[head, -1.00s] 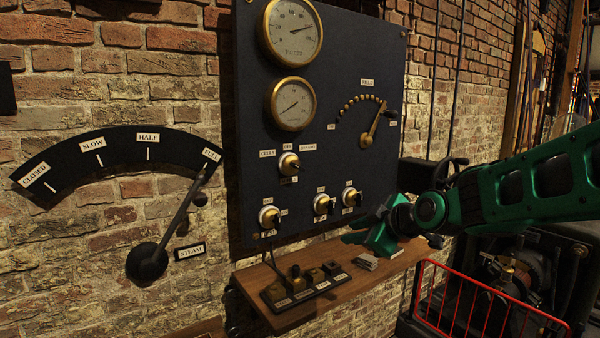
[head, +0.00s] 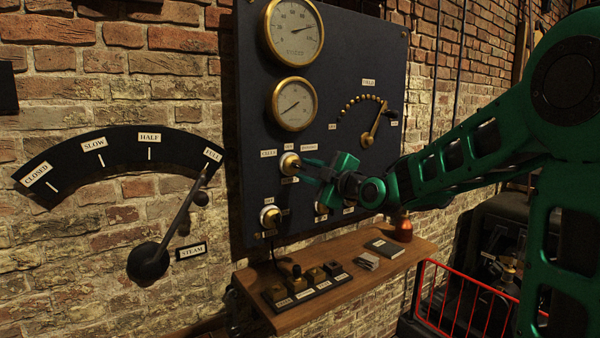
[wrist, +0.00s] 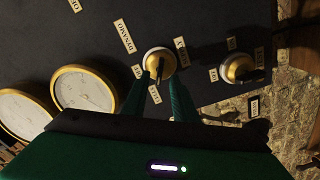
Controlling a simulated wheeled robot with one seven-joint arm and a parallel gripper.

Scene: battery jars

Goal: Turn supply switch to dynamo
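The supply switch (head: 289,163) is a brass-rimmed rotary switch on the dark panel, with the labels cells, off and dynamo above it and another below. In the wrist view the switch (wrist: 160,56) sits just past the fingertips, with its dark lever between them. The dynamo label (wrist: 125,36) lies up and left of it there. I cannot tell exactly which label the lever points to. My gripper (head: 308,170) reaches the switch from the right. In the wrist view its fingers (wrist: 157,84) are apart, one on each side of the lever; contact is unclear.
Other rotary switches sit below, one at lower left (head: 270,216) and one partly behind my gripper. Two gauges and the field dial (head: 367,140) are above. A wooden shelf (head: 375,274) holds keys, cards, a book and a copper vessel. A red rail (head: 470,300) stands at right.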

